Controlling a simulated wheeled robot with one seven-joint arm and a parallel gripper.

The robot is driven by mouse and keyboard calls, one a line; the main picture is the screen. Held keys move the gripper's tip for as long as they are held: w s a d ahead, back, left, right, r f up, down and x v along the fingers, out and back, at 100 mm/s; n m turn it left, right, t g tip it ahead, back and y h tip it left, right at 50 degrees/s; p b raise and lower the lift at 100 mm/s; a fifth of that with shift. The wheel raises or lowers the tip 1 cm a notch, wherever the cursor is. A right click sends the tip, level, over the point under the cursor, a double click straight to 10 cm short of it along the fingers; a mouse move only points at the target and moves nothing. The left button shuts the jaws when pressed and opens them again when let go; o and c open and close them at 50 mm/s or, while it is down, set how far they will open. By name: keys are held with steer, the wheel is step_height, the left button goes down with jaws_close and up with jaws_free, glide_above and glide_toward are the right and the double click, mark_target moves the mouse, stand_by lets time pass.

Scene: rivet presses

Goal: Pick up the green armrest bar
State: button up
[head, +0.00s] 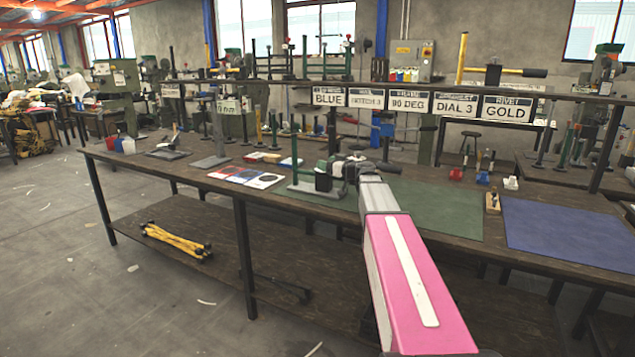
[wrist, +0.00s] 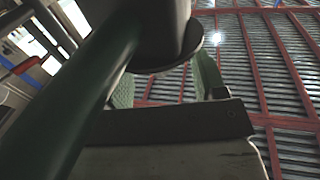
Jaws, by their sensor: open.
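A green metal bar piece, which looks like the armrest bar (head: 296,168), stands on the workbench in the head view, with an upright and a low foot. My gripper (head: 338,170) is at the bench just right of it, at the end of my pink and grey arm, and partly hides it. In the wrist view a dark green bar (wrist: 65,105) runs close and slanted across the left side. My gripper (wrist: 165,85) shows there with two textured green finger pads apart. The bar is left of the pads, not clearly between them. A grey round part with a dark disc (wrist: 165,55) hangs above.
The long wooden bench (head: 210,180) has a green mat (head: 440,210) and a blue mat (head: 570,235). Colored cards (head: 245,177) lie left of my gripper. A sign rail (head: 420,101) with labels spans behind. Yellow bars (head: 175,240) lie on the lower shelf. Floor at left is open.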

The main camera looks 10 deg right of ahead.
steer(key=x, duration=0.3)
steer(key=shift+w+a, duration=0.2)
jaws_close()
